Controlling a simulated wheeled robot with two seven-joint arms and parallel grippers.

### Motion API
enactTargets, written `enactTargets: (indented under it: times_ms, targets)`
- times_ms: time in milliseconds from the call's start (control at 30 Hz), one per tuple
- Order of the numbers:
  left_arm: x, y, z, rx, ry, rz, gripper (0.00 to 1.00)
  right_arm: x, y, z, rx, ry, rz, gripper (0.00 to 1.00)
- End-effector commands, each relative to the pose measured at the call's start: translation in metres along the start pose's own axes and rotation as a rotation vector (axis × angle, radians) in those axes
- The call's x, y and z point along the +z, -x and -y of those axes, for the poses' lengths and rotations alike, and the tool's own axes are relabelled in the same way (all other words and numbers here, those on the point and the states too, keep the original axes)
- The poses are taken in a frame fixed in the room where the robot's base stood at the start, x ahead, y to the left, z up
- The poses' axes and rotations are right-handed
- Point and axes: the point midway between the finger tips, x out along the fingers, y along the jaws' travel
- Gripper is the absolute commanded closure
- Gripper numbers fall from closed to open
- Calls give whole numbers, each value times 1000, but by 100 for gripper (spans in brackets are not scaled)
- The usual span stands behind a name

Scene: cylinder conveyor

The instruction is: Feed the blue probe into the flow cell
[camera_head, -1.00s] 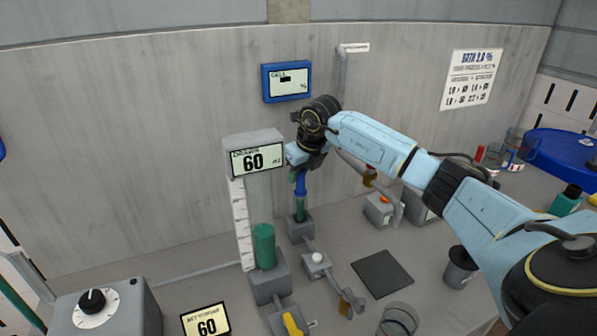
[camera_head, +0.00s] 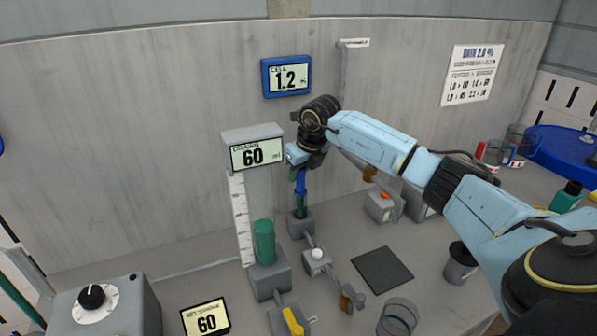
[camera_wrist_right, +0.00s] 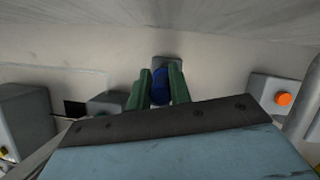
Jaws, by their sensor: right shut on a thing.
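My right gripper (camera_head: 299,174) points down over the flow cell and is shut on the blue probe (camera_head: 300,186). The blue-framed cell display (camera_head: 287,77) on the wall reads 1.2. My left gripper is not in view.
A green cylinder (camera_head: 264,242) stands left of the flow cell, below a display reading 60 (camera_head: 257,153). A block with a white button (camera_head: 317,256), a dark mat (camera_head: 382,271) and a grey cup (camera_head: 461,264) are nearby. A box with an orange button (camera_head: 382,204) stands right.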

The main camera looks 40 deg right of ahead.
Motion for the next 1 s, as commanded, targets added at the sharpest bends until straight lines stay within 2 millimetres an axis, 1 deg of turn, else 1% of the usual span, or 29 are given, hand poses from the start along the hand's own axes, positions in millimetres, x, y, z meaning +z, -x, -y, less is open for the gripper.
enactTargets:
  times_ms: [367, 400, 567, 867, 967, 1000]
  targets:
    - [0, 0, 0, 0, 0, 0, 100, -1, -2, 0, 0, -1, 1, 100]
    - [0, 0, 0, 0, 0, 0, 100, -1, -2, 0, 0, -1, 1, 76]
    - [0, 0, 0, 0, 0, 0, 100, -1, -2, 0, 0, -1, 1, 55]
    - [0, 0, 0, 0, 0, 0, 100, -1, -1, 0, 0, 0, 0, 54]
    - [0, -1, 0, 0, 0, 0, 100, 0, 7, 1, -1, 0, 3, 54]
    - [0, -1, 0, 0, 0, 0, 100, 0, 12, 1, -2, -1, 3, 54]
